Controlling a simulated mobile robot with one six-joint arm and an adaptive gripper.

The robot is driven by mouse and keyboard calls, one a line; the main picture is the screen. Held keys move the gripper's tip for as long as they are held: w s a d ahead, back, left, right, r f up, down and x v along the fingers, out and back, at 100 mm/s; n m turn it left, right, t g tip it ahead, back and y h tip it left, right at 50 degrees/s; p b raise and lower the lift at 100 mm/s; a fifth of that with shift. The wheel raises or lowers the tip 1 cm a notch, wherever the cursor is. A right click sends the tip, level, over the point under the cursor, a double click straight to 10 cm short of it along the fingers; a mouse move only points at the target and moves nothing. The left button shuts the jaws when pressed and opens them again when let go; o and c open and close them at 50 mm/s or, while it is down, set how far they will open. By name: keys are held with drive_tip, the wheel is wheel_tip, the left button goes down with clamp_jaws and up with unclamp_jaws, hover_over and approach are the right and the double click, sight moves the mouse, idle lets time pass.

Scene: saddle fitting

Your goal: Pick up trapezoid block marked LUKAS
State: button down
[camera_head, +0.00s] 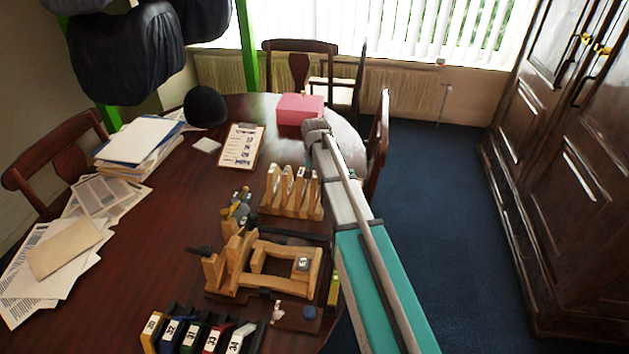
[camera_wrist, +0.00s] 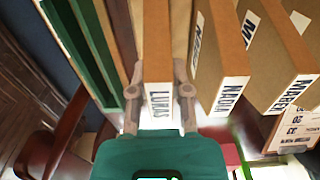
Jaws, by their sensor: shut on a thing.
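The trapezoid block marked LUKAS (camera_wrist: 157,45) is tan with a white label at its near end in the wrist view. My gripper (camera_wrist: 160,112) is shut on it, one finger on each side of the labelled end. In the head view my arm reaches over the table's right side, and its fingers and the LUKAS block cannot be made out. A row of upright wooden blocks (camera_head: 287,188) shows beside my arm in the head view.
A wooden frame fixture (camera_head: 240,277) stands in front of the block row on the table (camera_head: 165,235). Numbered colored holders (camera_head: 190,335) stand at the front edge. A pink box (camera_head: 299,108), clipboard (camera_head: 241,147) and black hat-like object (camera_head: 205,106) lie farther back. Chairs surround the table.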

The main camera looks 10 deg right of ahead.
drive_tip(key=shift+r+p, duration=1.15)
drive_tip(key=shift+r, duration=0.1)
drive_tip(key=s+r+p, duration=1)
drive_tip(key=s, duration=0.4)
drive_tip(key=shift+d, duration=0.2)
drive_tip(key=shift+r, duration=0.1)
